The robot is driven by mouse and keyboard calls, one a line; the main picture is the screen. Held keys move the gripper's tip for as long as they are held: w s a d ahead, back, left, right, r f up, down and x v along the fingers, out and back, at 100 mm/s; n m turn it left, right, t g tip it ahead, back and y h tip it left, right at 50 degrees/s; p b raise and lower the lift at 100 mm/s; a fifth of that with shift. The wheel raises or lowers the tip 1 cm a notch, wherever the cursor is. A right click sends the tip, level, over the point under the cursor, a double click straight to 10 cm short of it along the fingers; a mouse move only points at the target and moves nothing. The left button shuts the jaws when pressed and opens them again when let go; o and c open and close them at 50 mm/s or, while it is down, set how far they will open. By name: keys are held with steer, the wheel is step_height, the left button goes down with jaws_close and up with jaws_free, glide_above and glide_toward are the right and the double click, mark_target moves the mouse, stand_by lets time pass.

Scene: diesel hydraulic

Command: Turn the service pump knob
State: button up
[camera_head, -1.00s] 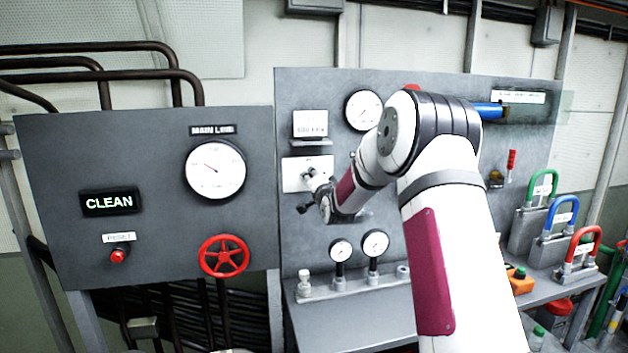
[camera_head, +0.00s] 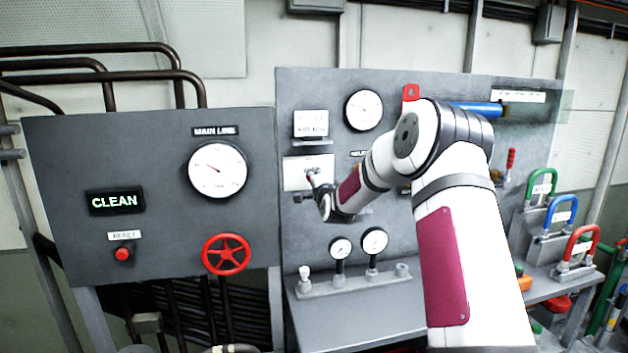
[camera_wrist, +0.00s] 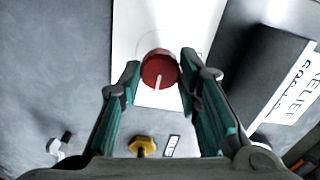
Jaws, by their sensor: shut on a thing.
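A round red knob (camera_wrist: 158,72) with a white pointer line sits on a white plate (camera_wrist: 127,40) on the grey panel. In the wrist view my gripper (camera_wrist: 160,64) has its two teal-lined fingers on either side of this knob and is shut on it. The pointer runs down toward my palm. In the head view the white plate (camera_head: 292,180) is left of the panel's middle, and my gripper (camera_head: 311,180) reaches it from the right and below. The plate's wording is not readable, so I cannot confirm the knob's name.
A yellow knob (camera_wrist: 142,146) lies close below my fingers. A label block (camera_wrist: 275,80) juts out at right in the wrist view. In the head view, gauges (camera_head: 375,241) stand below, and a red valve wheel (camera_head: 226,254) is on the left panel.

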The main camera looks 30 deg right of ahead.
steer(key=o, duration=1.1)
steer(key=shift+o, duration=0.2)
steer(key=shift+s, duration=0.1)
steer(key=v, duration=1.2)
